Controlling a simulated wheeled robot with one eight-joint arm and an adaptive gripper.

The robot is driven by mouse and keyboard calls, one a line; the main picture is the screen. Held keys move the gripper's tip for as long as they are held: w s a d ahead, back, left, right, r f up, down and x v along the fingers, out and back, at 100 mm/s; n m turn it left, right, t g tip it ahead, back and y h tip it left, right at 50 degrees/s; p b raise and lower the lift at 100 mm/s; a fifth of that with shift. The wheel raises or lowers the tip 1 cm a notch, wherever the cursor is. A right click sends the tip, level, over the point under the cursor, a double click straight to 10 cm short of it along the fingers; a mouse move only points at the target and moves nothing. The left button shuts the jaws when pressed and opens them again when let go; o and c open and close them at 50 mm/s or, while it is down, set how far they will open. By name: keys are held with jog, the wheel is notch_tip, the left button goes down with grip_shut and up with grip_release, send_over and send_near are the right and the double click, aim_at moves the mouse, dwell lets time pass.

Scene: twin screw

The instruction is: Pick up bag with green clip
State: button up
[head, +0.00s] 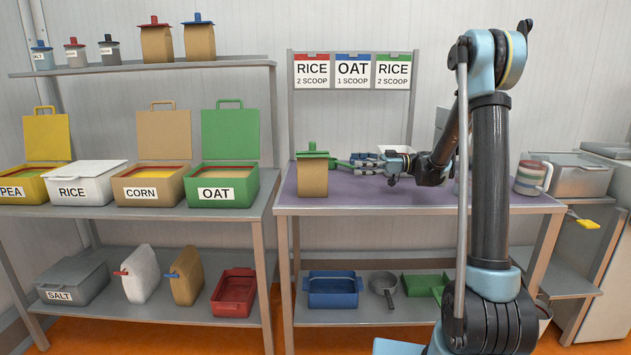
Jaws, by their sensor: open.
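A brown paper bag with a green clip (312,175) stands upright near the left end of the purple-topped table. The green clip sits along its top edge. My gripper (350,165) is to the right of the bag, at about the bag's upper half, reaching leftward with its fingers pointing toward the bag. Its jaws are open, with no thing seen held in them. A green piece and a blue-topped item show close around the fingers, so the exact gap to the bag is hard to tell.
The purple table (450,198) has a striped mug (531,177) at its right. A white bowl (400,149) is partly hidden behind my arm. Signs (352,71) hang above. Lidded bins, including a green OAT bin (222,186), stand on the left shelf. Trays and a pan (383,284) lie below.

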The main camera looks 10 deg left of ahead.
send_near(313, 164)
jog(key=w+a, duration=0.2)
jog(key=a, duration=0.3)
jog(key=shift+w+f+x, duration=0.1)
jog(key=shift+f+x, duration=0.05)
jog(key=shift+x, duration=0.85)
jog(key=shift+w+f+x, duration=0.1)
jog(key=shift+f+x, duration=0.1)
jog(key=shift+x, duration=0.75)
jog(key=shift+w+f+x, duration=0.1)
jog(key=shift+f+x, duration=0.05)
jog(key=shift+x, duration=0.85)
jog(key=c, duration=1.3)
